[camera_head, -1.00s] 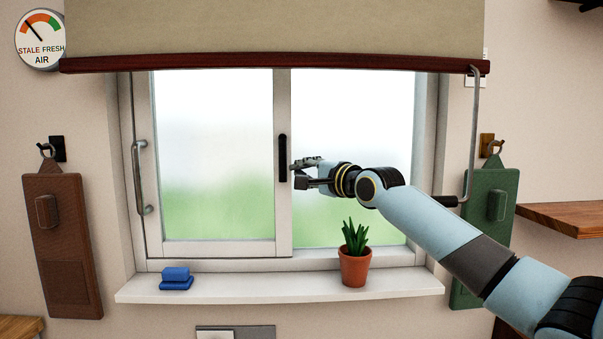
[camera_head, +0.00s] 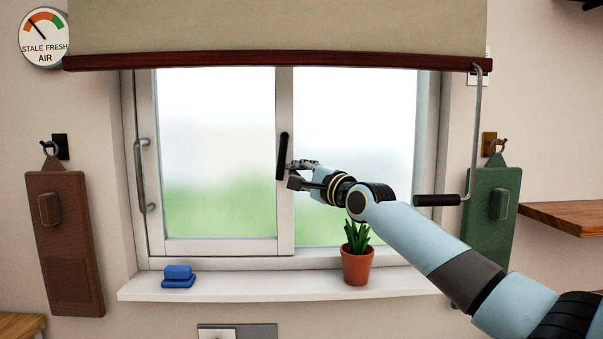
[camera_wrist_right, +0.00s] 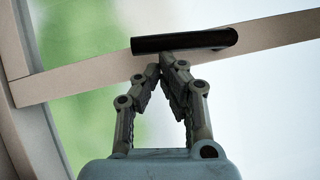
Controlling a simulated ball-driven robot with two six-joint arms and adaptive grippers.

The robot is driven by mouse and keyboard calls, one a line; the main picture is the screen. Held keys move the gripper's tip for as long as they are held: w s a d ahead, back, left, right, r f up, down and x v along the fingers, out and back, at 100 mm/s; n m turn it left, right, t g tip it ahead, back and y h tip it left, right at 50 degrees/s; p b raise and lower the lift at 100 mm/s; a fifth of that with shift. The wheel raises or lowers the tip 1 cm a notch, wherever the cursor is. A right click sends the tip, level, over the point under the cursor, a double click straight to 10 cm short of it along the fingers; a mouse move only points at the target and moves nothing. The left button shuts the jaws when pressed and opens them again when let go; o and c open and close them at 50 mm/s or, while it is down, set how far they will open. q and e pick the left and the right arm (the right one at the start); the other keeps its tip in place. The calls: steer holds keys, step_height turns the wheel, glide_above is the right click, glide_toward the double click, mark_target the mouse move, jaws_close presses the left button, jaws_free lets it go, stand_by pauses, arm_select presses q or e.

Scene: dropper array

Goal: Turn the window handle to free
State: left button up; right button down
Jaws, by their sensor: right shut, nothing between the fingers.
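The black window handle (camera_head: 283,152) is on the meeting stile of the white sliding window. It stands nearly upright, leaning slightly with its lower end to the left. My right gripper (camera_head: 290,175) is shut and empty, with its fingertips at the right side of the handle's lower part. In the right wrist view, the handle (camera_wrist_right: 183,41) lies across the picture just beyond the closed fingertips (camera_wrist_right: 166,62). The fingertips look to be touching its edge or very close to it. My left gripper is not in view.
A plant pot (camera_head: 357,264) and a blue sponge-like block (camera_head: 178,277) stand on the sill (camera_head: 250,288). A grey pull handle (camera_head: 142,176) is at the window's left. A blind crank (camera_head: 437,200) hangs beside my right arm. A dial (camera_head: 44,37) reads toward stale.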

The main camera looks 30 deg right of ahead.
mark_target(283, 174)
steer(key=shift+w+a+f+m+t+h+b, duration=0.1)
steer(key=shift+w+a+m+t+h+b, duration=0.3)
steer(key=shift+m, duration=0.35)
steer(key=shift+w+a+f+m+t+h+b, duration=0.15)
steer(key=shift+a+m+t+b, duration=0.35)
steer(key=shift+m, duration=0.3)
steer(key=shift+w+a+f+m+t+h+b, duration=0.15)
steer(key=shift+w+a+m+t+b, duration=0.15)
steer(key=shift+a+m+b, duration=0.35)
steer(key=w+a+r+m+h+b, duration=0.2)
steer(key=m+h+b, duration=0.4)
steer(key=m, duration=0.3)
steer(key=w+a+r+m+h+b, duration=0.1)
steer(key=a+r+m+h+b, duration=0.1)
steer(key=m+h+b, duration=0.4)
steer(key=a+m+b, duration=0.1)
steer(key=m, duration=0.3)
steer(key=shift+w+a+r+g+h+b, duration=0.3)
steer(key=shift+w+a+g+h+b, duration=0.05)
steer(key=shift+g+h, duration=0.05)
steer(key=w+d+f+b+v, duration=0.1)
steer(key=b+v, duration=0.3)
steer(key=v, duration=0.9)
steer(key=shift+f+b, duration=0.4)
steer(key=shift+f, duration=0.15)
